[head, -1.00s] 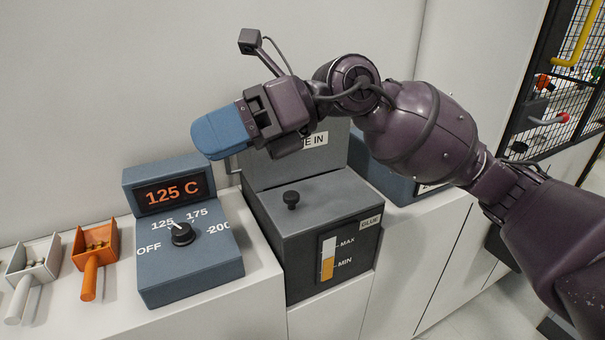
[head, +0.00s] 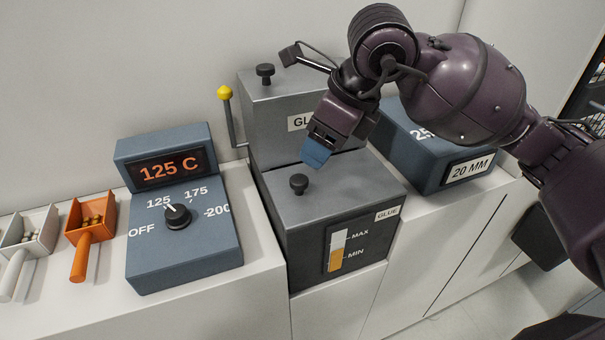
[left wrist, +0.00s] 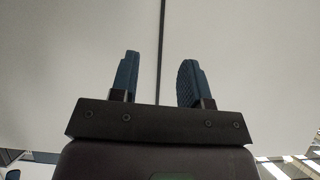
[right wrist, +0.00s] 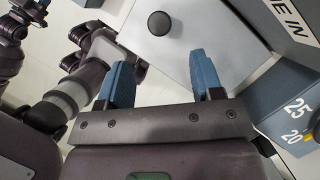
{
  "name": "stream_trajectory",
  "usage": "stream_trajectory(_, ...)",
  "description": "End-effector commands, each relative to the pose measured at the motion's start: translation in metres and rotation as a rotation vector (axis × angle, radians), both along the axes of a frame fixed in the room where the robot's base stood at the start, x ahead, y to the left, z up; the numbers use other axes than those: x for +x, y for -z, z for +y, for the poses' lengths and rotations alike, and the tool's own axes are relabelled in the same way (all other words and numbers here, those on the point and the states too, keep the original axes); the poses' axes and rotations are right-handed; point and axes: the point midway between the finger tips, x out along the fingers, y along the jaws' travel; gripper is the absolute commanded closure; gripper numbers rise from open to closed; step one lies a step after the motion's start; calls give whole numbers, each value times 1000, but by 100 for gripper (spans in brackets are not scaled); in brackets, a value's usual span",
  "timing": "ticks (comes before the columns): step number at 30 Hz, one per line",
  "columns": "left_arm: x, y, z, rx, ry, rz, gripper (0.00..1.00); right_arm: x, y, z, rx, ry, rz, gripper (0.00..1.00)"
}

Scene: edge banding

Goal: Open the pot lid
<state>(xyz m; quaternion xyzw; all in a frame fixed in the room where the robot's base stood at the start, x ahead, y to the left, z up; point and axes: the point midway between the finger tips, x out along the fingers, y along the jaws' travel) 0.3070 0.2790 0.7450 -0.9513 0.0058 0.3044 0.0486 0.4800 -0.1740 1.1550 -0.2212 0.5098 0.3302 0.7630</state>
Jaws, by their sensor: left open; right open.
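The glue pot is a dark grey box with a MAX/MIN level gauge on its front. Its lid (head: 335,190) is a flat grey top with a black knob (head: 299,184), and it lies closed. My right gripper (head: 316,156) is just above and behind the knob in the head view, pointing down. In the right wrist view the knob (right wrist: 159,23) lies ahead of the two open blue fingers (right wrist: 162,82), apart from them. My left gripper (left wrist: 160,80) is open and empty before a plain pale surface with a dark seam; it is not in the head view.
A taller grey box (head: 290,100) with its own black knob stands behind the pot. A yellow-tipped lever (head: 225,93) rises beside it. A blue temperature box (head: 182,230) reading 125 C is to the left, a blue 20 MM box (head: 440,150) to the right. Orange (head: 90,225) and white scoops sit far left.

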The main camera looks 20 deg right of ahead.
Motion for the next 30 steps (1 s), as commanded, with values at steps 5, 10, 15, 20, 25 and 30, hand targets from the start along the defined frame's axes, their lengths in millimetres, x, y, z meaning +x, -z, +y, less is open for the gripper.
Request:
stream_trajectory(5, 4, -1, -2, -1, 2, -8, 57, 8, 31, 9, 1, -1, 6, 40)
stream_trajectory(10, 10, -3, -4, -5, 5, -20, 57, 15, 57, 17, 2, -1, 5, 40)
stream_trajectory(15, 15, -3, -6, -8, 7, -28, 57, 20, 74, 23, 3, -2, 3, 40)
stream_trajectory(20, 15, -3, -6, -8, 6, -26, 57, 23, 82, 25, 2, -2, 2, 40)
stream_trajectory(25, 13, -2, -5, -7, 6, -22, 57, 23, 83, 25, 2, -2, 2, 40)
stream_trajectory(30, 10, 0, -5, -7, 5, -17, 57, 23, 83, 25, 1, -2, 1, 44)
